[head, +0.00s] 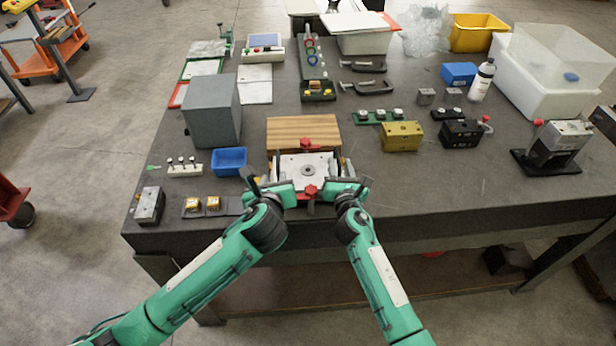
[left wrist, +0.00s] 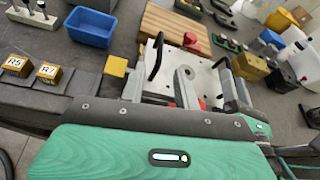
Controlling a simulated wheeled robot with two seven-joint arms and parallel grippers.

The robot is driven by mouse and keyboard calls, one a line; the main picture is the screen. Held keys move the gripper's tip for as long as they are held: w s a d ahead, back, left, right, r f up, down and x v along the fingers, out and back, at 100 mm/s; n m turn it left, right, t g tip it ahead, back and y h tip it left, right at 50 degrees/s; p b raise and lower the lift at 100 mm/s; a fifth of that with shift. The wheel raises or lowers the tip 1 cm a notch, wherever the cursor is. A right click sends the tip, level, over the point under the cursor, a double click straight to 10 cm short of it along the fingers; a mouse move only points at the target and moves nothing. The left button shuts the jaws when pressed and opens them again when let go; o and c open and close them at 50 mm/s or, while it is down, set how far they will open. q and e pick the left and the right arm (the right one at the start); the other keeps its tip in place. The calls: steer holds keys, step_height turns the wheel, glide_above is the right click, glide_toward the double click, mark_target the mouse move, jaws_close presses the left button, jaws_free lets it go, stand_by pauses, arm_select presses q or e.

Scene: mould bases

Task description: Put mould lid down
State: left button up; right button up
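The mould lid (head: 307,168) is a pale metal plate with a round ring in its middle, at the front centre of the bench. It also shows in the left wrist view (left wrist: 205,82), with a black handle (left wrist: 154,58) standing on it. Red knobs sit at its far and near sides. My left gripper (head: 276,187) is at its near left and my right gripper (head: 343,187) at its near right. What lies under the lid is mostly hidden.
A wooden board (head: 303,130) lies just behind the lid. A blue bin (head: 229,161) and a grey box (head: 212,110) stand to the left. Yellow blocks (head: 213,202) marked R5 and R7 sit at the front left. A yellow block (head: 402,136) stands right; the front right bench is clear.

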steer(key=s+d, duration=0.1)
steer(key=s, duration=0.8)
steer(key=shift+s, duration=0.4)
arm_select(q)
steer(key=shift+o, duration=0.2)
steer(key=o, duration=1.5)
steer(key=shift+c, duration=0.2)
steer(key=shift+r, duration=0.1)
step_height(320, 180, up, 7)
steer(key=p, duration=0.8)
arm_select(e)
step_height(320, 180, up, 8)
steer(key=shift+r, duration=0.25)
